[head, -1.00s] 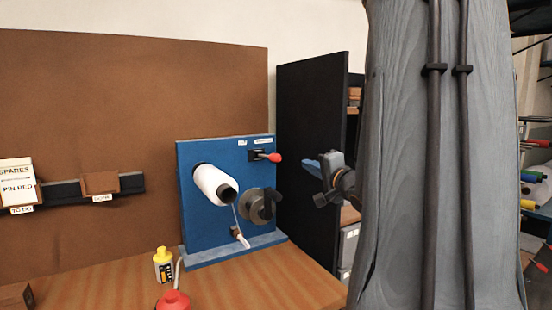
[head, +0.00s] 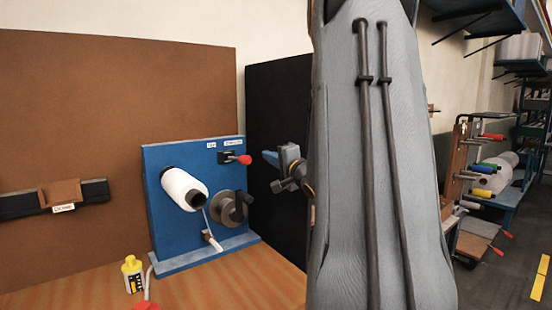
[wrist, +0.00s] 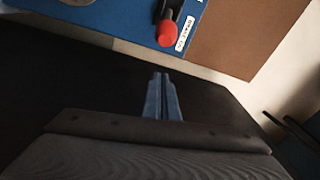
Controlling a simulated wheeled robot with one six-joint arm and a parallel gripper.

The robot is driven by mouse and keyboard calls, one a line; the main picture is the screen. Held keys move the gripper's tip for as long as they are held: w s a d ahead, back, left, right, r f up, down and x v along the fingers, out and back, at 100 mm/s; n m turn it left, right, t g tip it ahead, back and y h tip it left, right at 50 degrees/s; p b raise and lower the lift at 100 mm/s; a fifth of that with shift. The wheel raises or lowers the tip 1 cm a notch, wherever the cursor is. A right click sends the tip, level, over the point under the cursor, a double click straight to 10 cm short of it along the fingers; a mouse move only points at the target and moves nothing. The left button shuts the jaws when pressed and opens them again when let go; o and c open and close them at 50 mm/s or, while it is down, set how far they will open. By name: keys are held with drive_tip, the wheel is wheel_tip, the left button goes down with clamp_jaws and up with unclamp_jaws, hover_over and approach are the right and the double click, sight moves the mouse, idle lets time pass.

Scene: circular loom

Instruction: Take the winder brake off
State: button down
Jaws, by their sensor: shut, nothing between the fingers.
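The winder is a blue upright panel (head: 165,233) on the wooden bench, with a white yarn package (head: 184,188) and a dark grey round wheel (head: 228,207) on its face. A small lever with a red knob (head: 244,159) sticks out to the right near its top edge, below a small white label; I take it to be the brake. The red knob (wrist: 167,34) also shows at the top of the wrist view. My gripper (head: 266,155) is right of the knob and apart from it. Its blue fingers (wrist: 164,80) are together and empty.
A tall black cabinet (head: 275,100) stands behind and right of the winder. A yellow bottle (head: 133,275) stands on the bench (head: 220,287) at front left. A brown board (head: 110,110) backs the bench. Shelves and another rack with coloured handles stand at far right.

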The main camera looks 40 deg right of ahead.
sight(240, 159)
drive_tip(key=a, duration=0.1)
drive_tip(key=w+a+p, duration=0.2)
drive_tip(key=shift+a+f, duration=0.25)
drive_tip(key=shift+f, duration=0.05)
drive_tip(key=shift+a, duration=0.2)
idle(0.4)
